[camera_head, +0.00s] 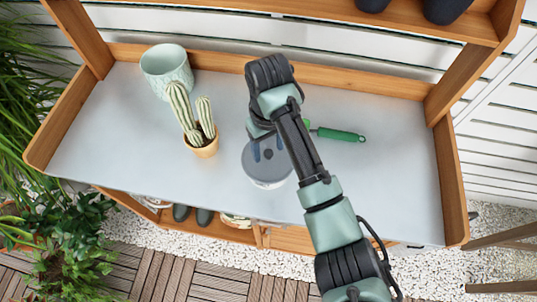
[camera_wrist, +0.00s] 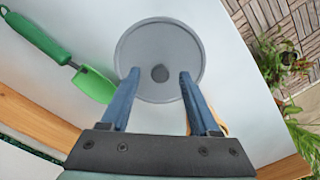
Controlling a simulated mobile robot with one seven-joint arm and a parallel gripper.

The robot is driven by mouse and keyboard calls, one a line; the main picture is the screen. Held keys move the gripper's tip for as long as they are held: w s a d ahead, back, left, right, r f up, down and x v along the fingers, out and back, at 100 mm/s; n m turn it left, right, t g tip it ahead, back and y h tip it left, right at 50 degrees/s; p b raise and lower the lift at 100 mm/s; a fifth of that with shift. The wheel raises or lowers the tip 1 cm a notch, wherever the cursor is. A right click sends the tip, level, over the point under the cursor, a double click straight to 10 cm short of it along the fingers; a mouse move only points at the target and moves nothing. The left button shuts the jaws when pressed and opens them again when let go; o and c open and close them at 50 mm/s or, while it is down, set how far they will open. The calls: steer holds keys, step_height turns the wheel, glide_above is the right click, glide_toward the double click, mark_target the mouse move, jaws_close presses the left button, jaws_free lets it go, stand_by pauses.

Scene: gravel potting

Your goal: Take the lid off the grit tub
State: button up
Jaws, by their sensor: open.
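The grit tub (camera_head: 268,179) stands near the front edge of the bench, with its grey lid (camera_head: 262,160) on top. In the wrist view the round lid (camera_wrist: 160,45) has a small dark knob (camera_wrist: 160,73) at its middle. My gripper (camera_wrist: 157,75) is open, with its two blue fingers apart on either side of the knob as seen from above. The fingers (camera_head: 262,150) also show over the lid in the head view. I cannot tell whether the fingertips are level with the knob or above it.
A green-handled trowel (camera_head: 338,134) lies right of the tub, behind my arm. A potted cactus (camera_head: 203,145) and a pale green pot (camera_head: 167,71) stand to the left. Bare bench top (camera_head: 400,190) lies at the right. An upper shelf (camera_head: 330,12) runs along the back.

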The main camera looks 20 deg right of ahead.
mark_target(269, 152)
steer(key=shift+f, duration=0.35)
jaws_close()
step_height(269, 152, up, 10)
steer(key=p, duration=0.3)
stand_by(0.3)
